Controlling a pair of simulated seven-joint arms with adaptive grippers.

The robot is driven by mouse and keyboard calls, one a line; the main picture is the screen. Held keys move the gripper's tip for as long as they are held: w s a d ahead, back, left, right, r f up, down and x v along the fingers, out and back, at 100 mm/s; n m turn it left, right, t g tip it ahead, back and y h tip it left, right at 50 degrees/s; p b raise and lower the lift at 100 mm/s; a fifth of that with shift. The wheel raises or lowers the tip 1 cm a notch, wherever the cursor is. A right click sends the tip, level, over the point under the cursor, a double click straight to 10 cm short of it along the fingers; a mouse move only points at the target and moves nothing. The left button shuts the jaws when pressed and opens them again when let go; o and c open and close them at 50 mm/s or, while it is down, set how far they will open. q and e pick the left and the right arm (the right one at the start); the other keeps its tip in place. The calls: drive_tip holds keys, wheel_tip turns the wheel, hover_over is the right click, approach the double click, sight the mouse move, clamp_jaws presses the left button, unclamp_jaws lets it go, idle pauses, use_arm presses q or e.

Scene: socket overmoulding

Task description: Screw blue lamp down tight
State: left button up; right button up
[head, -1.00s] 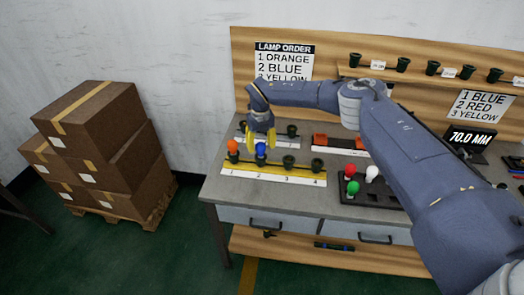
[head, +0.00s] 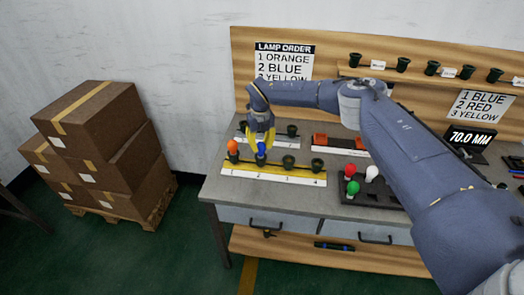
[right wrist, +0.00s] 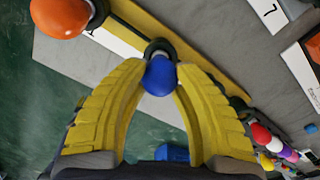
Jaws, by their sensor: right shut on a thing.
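The blue lamp (head: 261,148) stands upright in the second socket of the yellow strip (head: 305,178) on the bench. In the right wrist view the blue lamp (right wrist: 160,76) sits between the tips of my right gripper's yellow fingers (right wrist: 161,84), with the dark socket rim (right wrist: 158,46) just beyond it. My right gripper (head: 262,141) is shut on the blue lamp from above. The orange lamp (head: 233,147) stands in the first socket, beside the gripper. The third (head: 288,163) and fourth (head: 317,165) sockets are empty. My left gripper is out of view.
A dark tray (head: 380,197) with red, white and green lamps stands right of the strip. The lamp order sign (head: 283,62) hangs on the back board. Stacked boxes (head: 100,150) stand left of the bench.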

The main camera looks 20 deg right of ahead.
drive_tip(key=shift+c, duration=0.4)
drive_tip(key=m, duration=0.3)
drive_tip(key=shift+m, duration=0.8)
drive_tip(key=m, duration=0.2)
drive_tip(key=shift+m, duration=1.3)
drive_tip(key=m, duration=0.4)
drive_tip(key=shift+f+m, duration=0.1)
drive_tip(key=shift+m, duration=0.2)
